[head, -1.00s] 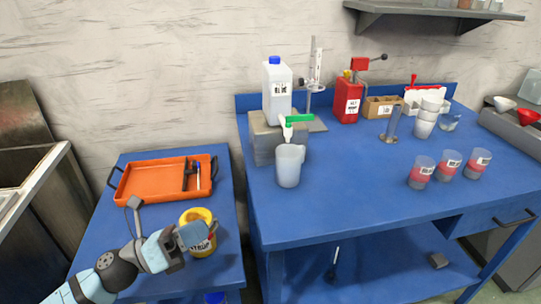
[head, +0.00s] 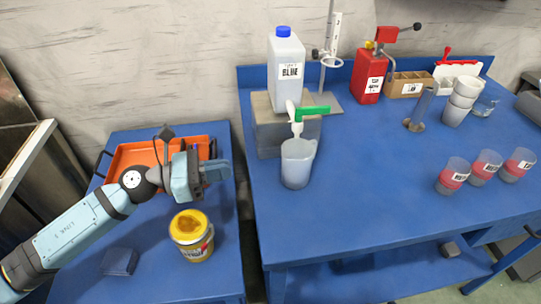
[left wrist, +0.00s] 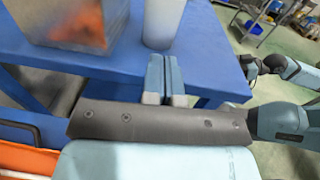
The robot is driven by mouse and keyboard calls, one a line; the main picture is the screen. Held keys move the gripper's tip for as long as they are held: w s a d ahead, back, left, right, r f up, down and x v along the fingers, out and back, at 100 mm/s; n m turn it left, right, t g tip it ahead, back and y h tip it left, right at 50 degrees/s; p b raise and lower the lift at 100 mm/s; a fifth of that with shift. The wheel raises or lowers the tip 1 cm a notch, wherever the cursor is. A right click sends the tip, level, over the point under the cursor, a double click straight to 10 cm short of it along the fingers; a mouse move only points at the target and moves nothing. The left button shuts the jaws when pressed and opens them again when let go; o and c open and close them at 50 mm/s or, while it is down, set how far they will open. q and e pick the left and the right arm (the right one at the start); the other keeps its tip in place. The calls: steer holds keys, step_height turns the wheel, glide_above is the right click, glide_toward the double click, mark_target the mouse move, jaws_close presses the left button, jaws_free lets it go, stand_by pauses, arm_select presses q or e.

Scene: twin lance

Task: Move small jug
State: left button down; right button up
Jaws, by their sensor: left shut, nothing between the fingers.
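The small jug (head: 297,163), translucent grey with a handle on its right, stands upright on the blue bench below the green-handled tap (head: 308,113) of the container labelled BLUE (head: 287,75). My left gripper (head: 224,171) is shut and empty over the right end of the orange tray, left of the jug and apart from it. In the left wrist view its closed fingers (left wrist: 165,78) point at the bench edge, with the jug's lower part (left wrist: 162,22) just beyond. My right gripper is not in the head view; part of the right arm shows in the left wrist view.
Several labelled cups (head: 453,176), stacked white cups (head: 460,100) and a red can (head: 369,76) stand right. The bench front is clear.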

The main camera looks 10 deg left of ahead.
arm_select(q)
steer(key=p, duration=0.1)
glide_toward(307, 155)
steer(key=shift+w+d+r, duration=0.1)
steer(key=shift+d, duration=0.3)
steer(key=shift+w+d+r, duration=0.1)
steer(key=shift+w+d, duration=0.05)
steer(key=shift+d, duration=0.3)
steer(key=shift+w+d+r+p, duration=0.1)
steer(key=shift+w+d+p, duration=0.15)
steer(key=shift+p, duration=0.2)
steer(key=p+x, duration=0.3)
steer(key=x, duration=0.5)
steer(key=shift+w+d, duration=0.1)
steer(key=shift+d, duration=0.3)
steer(key=shift+w+d, duration=0.1)
steer(key=shift+d, duration=0.1)
steer(key=shift+a+f, duration=0.1)
steer(key=shift+f, duration=0.1)
